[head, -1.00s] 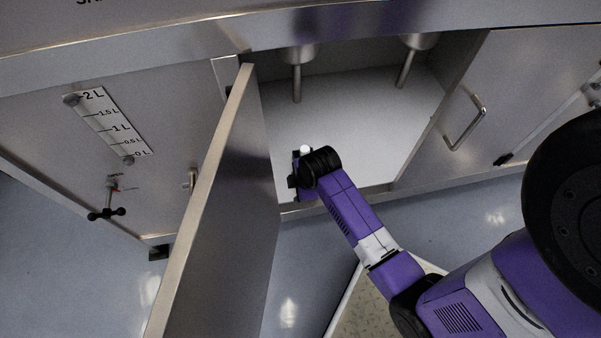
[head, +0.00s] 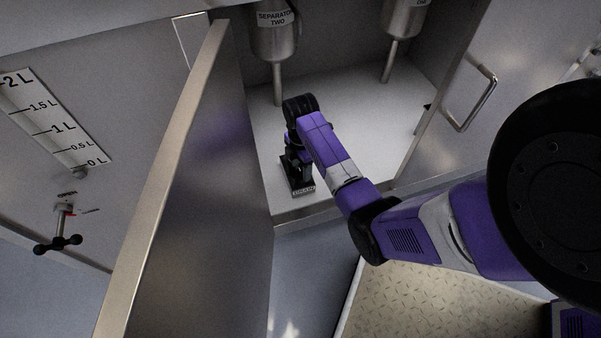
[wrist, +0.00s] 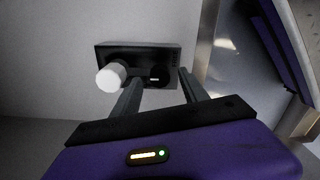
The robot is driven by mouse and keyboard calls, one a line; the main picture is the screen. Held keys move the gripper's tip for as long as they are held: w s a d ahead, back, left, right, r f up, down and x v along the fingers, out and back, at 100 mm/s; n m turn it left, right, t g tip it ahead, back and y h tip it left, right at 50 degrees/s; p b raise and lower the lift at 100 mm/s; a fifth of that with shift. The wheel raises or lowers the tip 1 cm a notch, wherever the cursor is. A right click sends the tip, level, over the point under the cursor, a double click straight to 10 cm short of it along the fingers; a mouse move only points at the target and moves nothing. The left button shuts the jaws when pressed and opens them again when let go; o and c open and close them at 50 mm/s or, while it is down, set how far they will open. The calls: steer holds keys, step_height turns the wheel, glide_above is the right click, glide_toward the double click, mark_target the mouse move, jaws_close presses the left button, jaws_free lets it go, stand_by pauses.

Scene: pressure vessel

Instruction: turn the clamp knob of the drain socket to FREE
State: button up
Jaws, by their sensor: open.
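In the wrist view the dark block (wrist: 140,52) carries a white cylinder (wrist: 111,77) at left and a round black part with a small white mark (wrist: 157,78), which looks like the clamp knob. My gripper (wrist: 161,84) is open, its fingers pointing at the block, one on each side of the black part. The white cylinder is outside the left finger. I cannot tell whether the fingers touch the black part. The knob's setting is unreadable.
The open cabinet door (head: 205,190) stands left of my arm. Two metal vessels hang inside, one labelled SEPARATOR TWO (head: 274,35) and another (head: 403,20) at right, with pipes reaching down. A door handle (head: 475,95) is at right. The cabinet floor (head: 350,130) is mostly clear.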

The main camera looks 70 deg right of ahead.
steer(key=shift+f, duration=0.8)
jaws_close()
